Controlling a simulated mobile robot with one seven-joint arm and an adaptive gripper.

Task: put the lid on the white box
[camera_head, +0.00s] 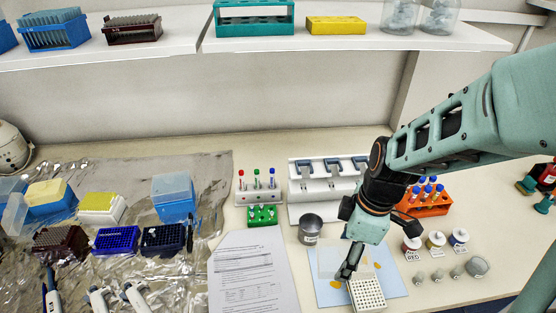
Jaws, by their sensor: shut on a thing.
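The white box (367,294) stands open on a pale blue mat (393,281), near the bottom of the picture, with a grid of holes on its top. My gripper (346,275) is just left of the box's far edge, pointing down, with its dark fingers shut on a thin, clear lid (328,261). The lid shows faintly as a see-through sheet left of the fingers, and its outline is hard to make out. It is apart from the box's top as far as I can see. The gripper body hides part of the lid.
A grey metal cup (311,229) and a white pipette stand (305,190) are behind the mat. Printed paper (250,280) lies left. Small labelled jars (436,241) and an orange tube rack (432,205) are right. Foil with tip boxes covers the left side.

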